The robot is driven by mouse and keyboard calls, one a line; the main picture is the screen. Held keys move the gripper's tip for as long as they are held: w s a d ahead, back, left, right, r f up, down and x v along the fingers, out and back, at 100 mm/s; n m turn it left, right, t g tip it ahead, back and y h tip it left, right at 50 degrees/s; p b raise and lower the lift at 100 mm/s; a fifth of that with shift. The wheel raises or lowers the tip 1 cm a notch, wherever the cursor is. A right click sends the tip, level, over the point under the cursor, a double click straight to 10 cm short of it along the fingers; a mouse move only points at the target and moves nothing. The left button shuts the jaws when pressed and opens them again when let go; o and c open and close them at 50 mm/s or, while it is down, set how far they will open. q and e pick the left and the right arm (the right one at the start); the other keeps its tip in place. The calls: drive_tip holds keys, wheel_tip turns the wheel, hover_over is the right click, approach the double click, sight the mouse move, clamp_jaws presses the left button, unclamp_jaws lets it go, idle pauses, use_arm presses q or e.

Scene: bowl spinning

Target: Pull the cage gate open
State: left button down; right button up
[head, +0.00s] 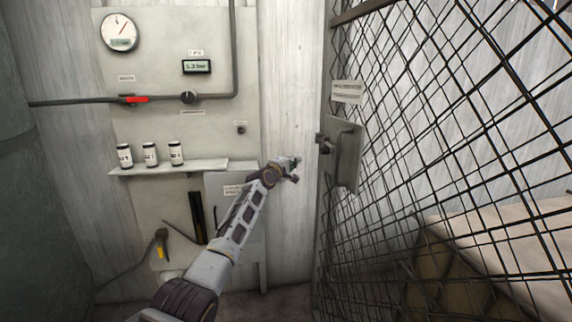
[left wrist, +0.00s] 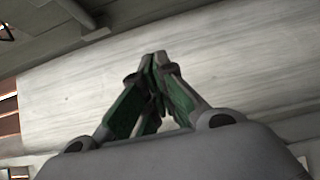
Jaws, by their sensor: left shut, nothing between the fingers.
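The cage gate (head: 430,120) is a black wire mesh panel filling the right of the head view. It carries a grey latch plate (head: 345,155) with a handle, and a small bolt on its left edge. My left gripper (head: 293,168) is left of the latch plate, apart from it, in front of the pale wall. In the left wrist view its green-padded fingers (left wrist: 156,62) meet at the tips with nothing between them. The gate itself cannot be made out in that view. My right gripper does not show.
A wall panel on the left bears a round gauge (head: 119,33), a red-handled valve (head: 134,99) and a small display (head: 196,66). Several labelled canisters (head: 150,154) stand on a shelf (head: 185,166). Behind the mesh is a beige-topped block (head: 510,245).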

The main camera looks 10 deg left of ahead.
use_arm(q)
drive_tip(key=shift+p+v, duration=0.8)
drive_tip(key=shift+v, duration=2.05)
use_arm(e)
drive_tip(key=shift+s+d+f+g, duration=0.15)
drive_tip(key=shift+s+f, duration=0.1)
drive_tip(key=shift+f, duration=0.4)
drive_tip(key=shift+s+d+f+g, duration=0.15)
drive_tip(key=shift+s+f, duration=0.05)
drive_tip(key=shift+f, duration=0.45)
use_arm(q)
drive_tip(key=shift+a, duration=0.1)
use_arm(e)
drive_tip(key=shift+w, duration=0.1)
